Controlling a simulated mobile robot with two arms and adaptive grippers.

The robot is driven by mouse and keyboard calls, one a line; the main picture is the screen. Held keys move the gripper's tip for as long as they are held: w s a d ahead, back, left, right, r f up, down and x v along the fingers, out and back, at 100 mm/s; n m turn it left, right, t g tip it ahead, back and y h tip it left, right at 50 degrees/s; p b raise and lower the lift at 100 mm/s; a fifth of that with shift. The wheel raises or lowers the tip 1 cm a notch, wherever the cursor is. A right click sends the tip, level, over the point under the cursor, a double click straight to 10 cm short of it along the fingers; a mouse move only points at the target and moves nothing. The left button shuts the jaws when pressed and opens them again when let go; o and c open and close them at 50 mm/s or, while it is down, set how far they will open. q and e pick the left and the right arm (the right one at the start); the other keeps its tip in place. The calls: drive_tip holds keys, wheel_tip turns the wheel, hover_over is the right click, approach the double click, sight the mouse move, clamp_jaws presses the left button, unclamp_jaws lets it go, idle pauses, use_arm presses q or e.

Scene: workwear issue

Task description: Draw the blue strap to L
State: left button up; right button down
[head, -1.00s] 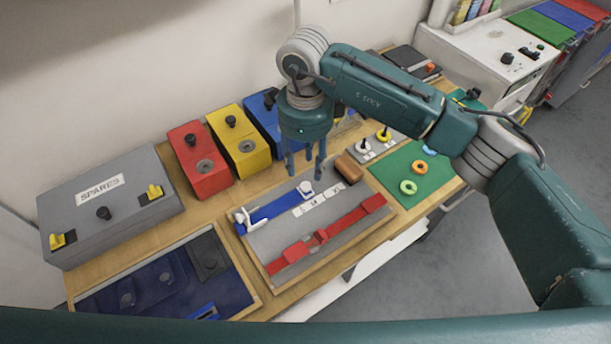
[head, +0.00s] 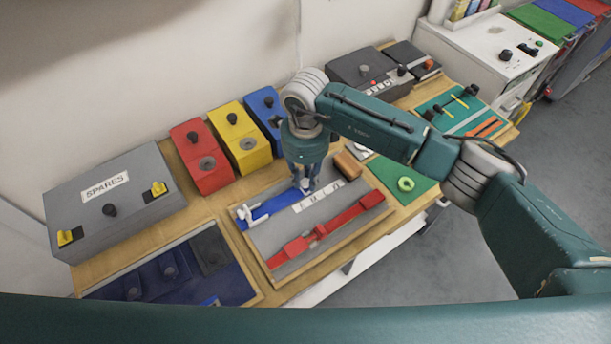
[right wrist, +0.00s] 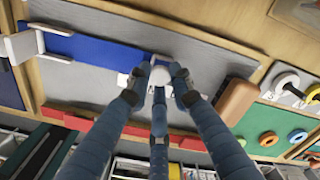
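The blue strap (head: 268,213) lies flat on a grey board (head: 262,240) and runs from a white buckle (head: 246,216) at its left end. It also shows in the right wrist view (right wrist: 95,52). A white knob (right wrist: 160,75) sits at the strap's right end. A white size strip (head: 318,197) lies beside the strap; its letters are small and partly covered. My right gripper (head: 306,187) points down at the knob. Its fingertips are close in around the knob and look shut on it, though the contact is partly hidden. My left gripper is not in view.
A red strap (head: 345,218) lies parallel on the same board. A brown block (head: 348,164) stands near the strip's right end. Red (head: 202,160), yellow (head: 240,140) and blue (head: 266,108) boxes stand behind. A green mat (head: 405,172) with rings is at the right.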

drive_tip(key=shift+w+d+f+b, duration=0.1)
drive_tip(key=shift+w+d+b, duration=0.4)
drive_tip(key=shift+d+b, duration=0.25)
drive_tip(key=shift+w+d+f+b, duration=0.1)
drive_tip(key=shift+w+d+b, duration=0.4)
drive_tip(key=shift+d+b, duration=0.15)
drive_tip(key=shift+d+r, duration=0.1)
drive_tip(key=shift+r, duration=0.1)
drive_tip(key=c, duration=1.5)
unclamp_jaws()
drive_tip(key=shift+c, duration=0.2)
wheel_tip(320, 180, up, 12)
